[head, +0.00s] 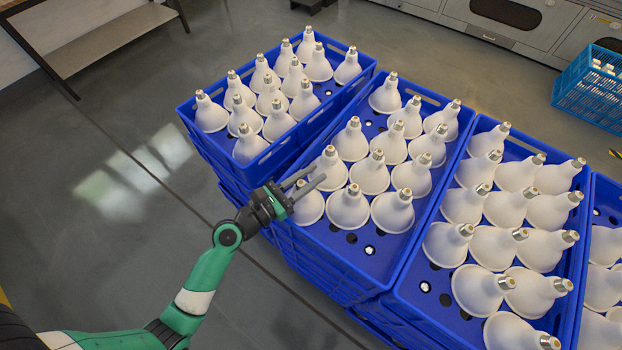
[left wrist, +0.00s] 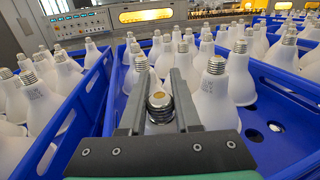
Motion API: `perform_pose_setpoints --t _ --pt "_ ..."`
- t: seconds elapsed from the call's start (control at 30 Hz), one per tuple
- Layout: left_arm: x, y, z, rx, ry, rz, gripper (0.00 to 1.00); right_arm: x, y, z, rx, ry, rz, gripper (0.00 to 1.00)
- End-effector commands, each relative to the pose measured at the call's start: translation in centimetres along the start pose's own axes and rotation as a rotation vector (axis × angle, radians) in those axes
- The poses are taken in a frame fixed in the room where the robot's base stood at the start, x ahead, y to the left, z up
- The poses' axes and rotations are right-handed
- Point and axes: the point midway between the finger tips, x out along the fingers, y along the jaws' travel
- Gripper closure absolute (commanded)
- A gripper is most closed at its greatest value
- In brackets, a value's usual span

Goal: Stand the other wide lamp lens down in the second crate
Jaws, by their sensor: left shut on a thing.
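My left gripper (head: 304,184) is over the near-left part of the second crate (head: 352,286) from the left, a blue one. It is shut on the metal screw cap of a white wide lamp (head: 309,208). The held lamp is cap up and lens down, just inside the crate's left wall. Whether its lens touches the crate floor is hidden. In the left wrist view its cap (left wrist: 160,101) sits between the two fingers. Several like lamps (head: 348,207) stand lens down beside and behind it. My right gripper is not in view.
Bare floor with holes shows at the second crate's front and far-left parts. A lighter blue basket (head: 588,100) is at the far right.

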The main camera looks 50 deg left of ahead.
Motion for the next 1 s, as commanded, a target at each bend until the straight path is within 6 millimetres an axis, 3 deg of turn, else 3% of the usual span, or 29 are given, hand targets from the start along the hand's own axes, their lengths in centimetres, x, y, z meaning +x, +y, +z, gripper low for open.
perform_pose_setpoints --t 0.23,0.27,0.4,0.87,1.0 --pt "0.0 0.0 -0.2 0.001 -0.001 0.000 1.00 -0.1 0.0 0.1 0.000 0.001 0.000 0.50" --pt "0.0 0.0 -0.2 0.001 0.000 0.000 0.63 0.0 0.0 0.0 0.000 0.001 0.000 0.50" --pt "0.0 0.0 -0.1 0.001 0.001 0.000 0.39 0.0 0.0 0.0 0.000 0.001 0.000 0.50" --pt "0.0 0.0 0.4 0.000 0.000 0.000 0.39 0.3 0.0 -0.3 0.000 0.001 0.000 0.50" --pt "-2.0 0.1 0.1 -0.002 0.004 0.003 0.39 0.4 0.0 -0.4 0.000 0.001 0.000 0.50"
